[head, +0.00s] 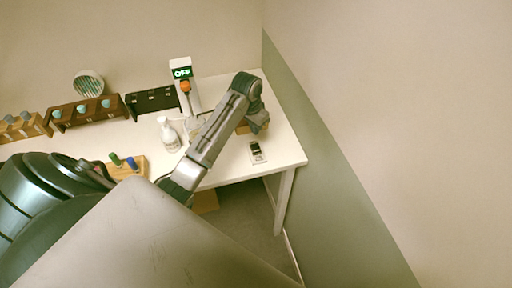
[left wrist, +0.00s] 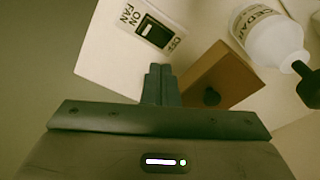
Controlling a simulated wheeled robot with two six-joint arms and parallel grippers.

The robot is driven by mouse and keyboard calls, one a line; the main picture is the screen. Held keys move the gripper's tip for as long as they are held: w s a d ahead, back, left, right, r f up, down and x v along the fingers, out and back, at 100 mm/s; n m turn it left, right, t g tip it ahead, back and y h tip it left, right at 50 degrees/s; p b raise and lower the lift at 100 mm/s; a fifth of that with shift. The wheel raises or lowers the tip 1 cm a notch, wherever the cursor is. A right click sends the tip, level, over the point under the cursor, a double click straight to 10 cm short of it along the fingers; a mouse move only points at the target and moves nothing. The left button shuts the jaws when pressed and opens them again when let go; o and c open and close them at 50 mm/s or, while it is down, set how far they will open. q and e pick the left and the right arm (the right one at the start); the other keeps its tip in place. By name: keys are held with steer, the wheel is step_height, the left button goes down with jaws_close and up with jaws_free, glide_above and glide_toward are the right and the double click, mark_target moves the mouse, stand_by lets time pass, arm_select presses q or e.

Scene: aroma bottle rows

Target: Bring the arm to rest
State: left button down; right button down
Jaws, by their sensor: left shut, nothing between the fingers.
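My left arm reaches over the white table (head: 225,172) in the head view, bent down at the wrist. My left gripper (head: 259,126) is low over the table's right part; its fingertips are hard to make out there. In the left wrist view the gripper (left wrist: 160,72) has its two fingers together, with nothing between them. The fan switch (left wrist: 152,31) lies just beyond the fingertips; it also shows in the head view (head: 257,152). A brown wooden block (left wrist: 222,78) is right beside the fingers. My right gripper is not in view.
A bottle labelled CEDAR (left wrist: 268,35) is near the block. In the head view, a white bottle (head: 168,134) stands left of my forearm. A wall is right.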

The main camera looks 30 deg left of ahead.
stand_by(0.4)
arm_select(q)
steer(key=s+d+f, duration=0.1)
steer(key=s, duration=0.1)
steer(key=s+d+f, duration=0.1)
steer(key=s, duration=0.1)
steer(key=s+d+f, duration=0.1)
steer(key=s+f, duration=0.1)
steer(key=shift+s, duration=0.25)
steer(key=s+d+r+n+t+y, duration=0.1)
steer(key=s+d, duration=0.2)
steer(key=s, duration=1)
steer(key=s+d+r+t, duration=0.1)
steer(key=s+d, duration=0.2)
steer(key=s, duration=1)
step_height(320, 180, down, 36)
steer(key=w+a+g+b, duration=0.1)
steer(key=a+b, duration=0.1)
steer(key=b, duration=0.6)
steer(key=s+a+f+b, duration=0.1)
steer(key=s+f+b, duration=0.2)
steer(key=s+f, duration=0.6)
steer(key=s+f+g+b, duration=0.1)
steer(key=s+f+b, duration=0.2)
steer(key=s+f, duration=0.7)
step_height(320, 180, down, 9)
steer(key=shift+a+r+n+g, duration=0.2)
steer(key=shift+a+n+g, duration=0.1)
steer(key=shift+a, duration=0.1)
